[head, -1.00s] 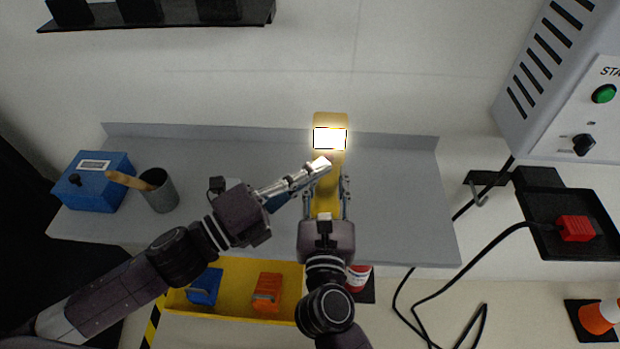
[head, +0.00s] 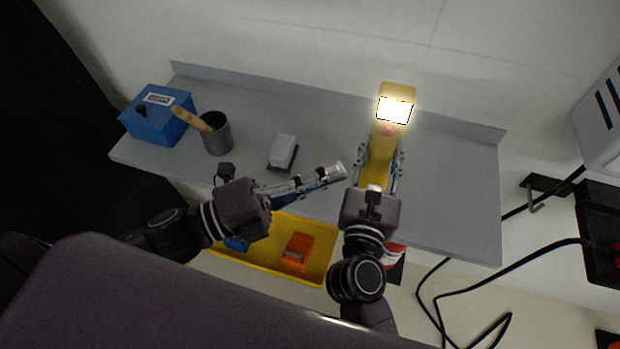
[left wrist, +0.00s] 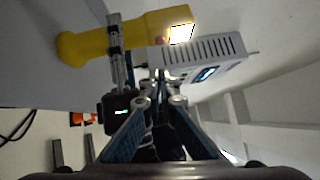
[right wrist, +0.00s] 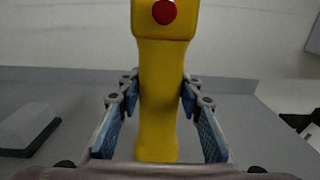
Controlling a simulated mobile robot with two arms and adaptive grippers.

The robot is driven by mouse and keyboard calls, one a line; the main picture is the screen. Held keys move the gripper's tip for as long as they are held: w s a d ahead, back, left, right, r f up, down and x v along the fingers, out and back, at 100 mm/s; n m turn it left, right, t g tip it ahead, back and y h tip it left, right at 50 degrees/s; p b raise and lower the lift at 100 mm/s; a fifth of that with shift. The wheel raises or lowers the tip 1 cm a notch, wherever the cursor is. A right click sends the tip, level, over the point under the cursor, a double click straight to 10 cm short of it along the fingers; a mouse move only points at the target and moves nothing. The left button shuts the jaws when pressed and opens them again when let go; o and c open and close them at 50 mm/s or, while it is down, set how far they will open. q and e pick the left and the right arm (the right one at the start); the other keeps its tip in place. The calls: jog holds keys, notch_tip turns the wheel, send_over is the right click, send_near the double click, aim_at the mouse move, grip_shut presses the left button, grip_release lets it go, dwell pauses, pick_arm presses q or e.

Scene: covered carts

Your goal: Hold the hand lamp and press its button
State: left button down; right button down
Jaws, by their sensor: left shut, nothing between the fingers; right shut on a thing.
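The yellow hand lamp (head: 381,146) stands up from my right gripper (head: 379,172), which is shut on its handle. Its lamp face (head: 395,110) glows white. The red button (head: 389,130) sits just below the face, and it shows large in the right wrist view (right wrist: 164,11). My left gripper (head: 341,172) is shut and empty, to the left of the lamp and apart from the button. In the left wrist view the lamp (left wrist: 92,43) lies across the top, beyond the left fingers (left wrist: 160,88).
The grey shelf (head: 460,190) lies behind the grippers. On it are a blue box (head: 157,117), a grey cup (head: 217,138) with a wooden handle in it, and a grey-white block (head: 283,150). A yellow bin (head: 318,262) is below. A black cable (head: 520,249) hangs at right.

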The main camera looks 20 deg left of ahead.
pick_arm(q)
jog(key=shift+v, duration=1.65)
pick_arm(e)
jog(key=shift+f, duration=0.25)
jog(key=c, duration=1.7)
grip_release()
jog(key=o, duration=0.4)
jog(key=shift+r, duration=0.15)
jog(key=shift+o, duration=0.2)
